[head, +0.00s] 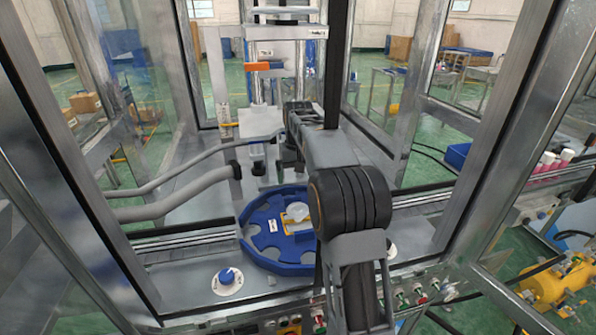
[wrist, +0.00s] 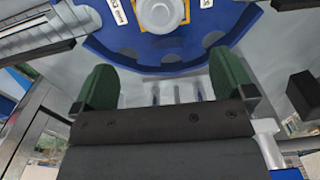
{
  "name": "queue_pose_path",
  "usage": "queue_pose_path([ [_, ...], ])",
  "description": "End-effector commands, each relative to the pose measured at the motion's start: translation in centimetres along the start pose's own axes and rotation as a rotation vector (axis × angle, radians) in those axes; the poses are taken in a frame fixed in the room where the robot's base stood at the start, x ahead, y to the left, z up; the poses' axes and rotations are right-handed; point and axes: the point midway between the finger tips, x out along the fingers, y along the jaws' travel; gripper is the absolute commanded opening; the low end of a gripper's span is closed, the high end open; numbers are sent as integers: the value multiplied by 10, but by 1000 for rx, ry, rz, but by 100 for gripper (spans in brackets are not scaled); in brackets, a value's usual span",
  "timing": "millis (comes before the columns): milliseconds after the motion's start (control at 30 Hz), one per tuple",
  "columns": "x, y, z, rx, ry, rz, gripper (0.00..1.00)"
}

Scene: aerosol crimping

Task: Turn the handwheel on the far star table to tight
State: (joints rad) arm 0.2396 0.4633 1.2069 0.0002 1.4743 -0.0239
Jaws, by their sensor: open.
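The blue star table (head: 262,243) with notches in its rim stands on the metal deck in the middle of the head view. A pale round hub (head: 297,213), which looks like the handwheel, sits on a yellow plate at its centre. My arm hides the table's right side. In the wrist view, the blue table (wrist: 112,42) fills the top, and the pale round hub (wrist: 162,12) is cut by the top edge. My gripper (wrist: 164,80) has two green fingers spread wide apart with nothing between them. The hub lies beyond the fingertips, apart from them.
A blue knob (head: 227,277) on a white disc is at the deck's front left. Grey pipes (head: 175,192) run in from the left. A press with an orange part (head: 258,67) stands behind the table. Metal frame posts (head: 483,125) border the work area.

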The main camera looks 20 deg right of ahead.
Motion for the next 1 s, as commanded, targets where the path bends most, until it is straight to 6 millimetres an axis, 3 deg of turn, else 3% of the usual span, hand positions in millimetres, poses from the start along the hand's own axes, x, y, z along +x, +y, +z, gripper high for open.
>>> queue_pose_path([
  [233, -14, 0, 0, 0, -1, 0, 100],
  [1000, -14, 0, 0, 0, -1, 0, 100],
])
